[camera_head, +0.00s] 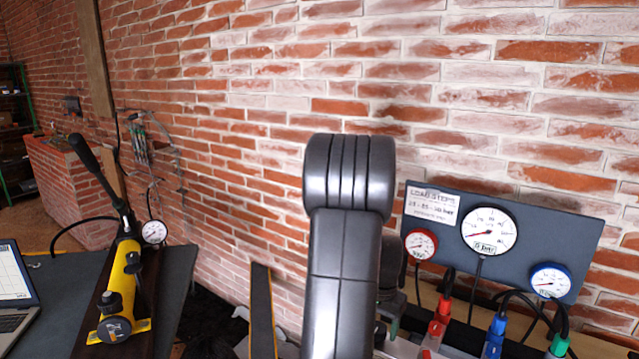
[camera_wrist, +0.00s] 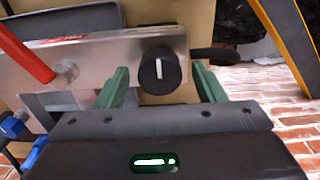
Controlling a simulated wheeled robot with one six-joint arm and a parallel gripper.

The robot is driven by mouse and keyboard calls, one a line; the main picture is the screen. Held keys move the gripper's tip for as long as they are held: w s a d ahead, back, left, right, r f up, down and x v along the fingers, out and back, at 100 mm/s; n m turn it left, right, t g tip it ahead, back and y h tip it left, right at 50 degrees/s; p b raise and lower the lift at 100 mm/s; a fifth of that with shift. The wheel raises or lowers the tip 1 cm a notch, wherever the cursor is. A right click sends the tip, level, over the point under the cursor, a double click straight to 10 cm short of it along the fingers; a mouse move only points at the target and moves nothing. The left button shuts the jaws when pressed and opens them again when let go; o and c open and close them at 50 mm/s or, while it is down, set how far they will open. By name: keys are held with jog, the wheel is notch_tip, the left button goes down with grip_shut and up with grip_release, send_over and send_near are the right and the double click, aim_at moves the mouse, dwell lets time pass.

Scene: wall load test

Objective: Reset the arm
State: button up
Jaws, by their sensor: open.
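My gripper (camera_wrist: 163,80) shows in the wrist view with its two green fingers apart. A black round knob (camera_wrist: 160,72) with a white mark sits on a metal plate (camera_wrist: 100,52) and appears between the fingers. A gap shows on both sides of the knob, and I cannot tell how far the fingertips are from it in depth. In the head view my dark arm stands upright in the middle and mostly hides the gripper and the knob.
A gauge board (camera_head: 560,225) with several dials stands right of my arm, with red (camera_head: 438,315), blue (camera_head: 494,338) and green fittings below. A yellow hand pump (camera_head: 122,290) stands on the left bench beside a laptop (camera_head: 15,295). A brick wall (camera_head: 260,130) runs behind.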

jog(key=n, duration=0.4)
jog(key=shift+n, duration=0.4)
jog(key=shift+n+p, duration=0.4)
jog(key=shift+n, duration=1.5)
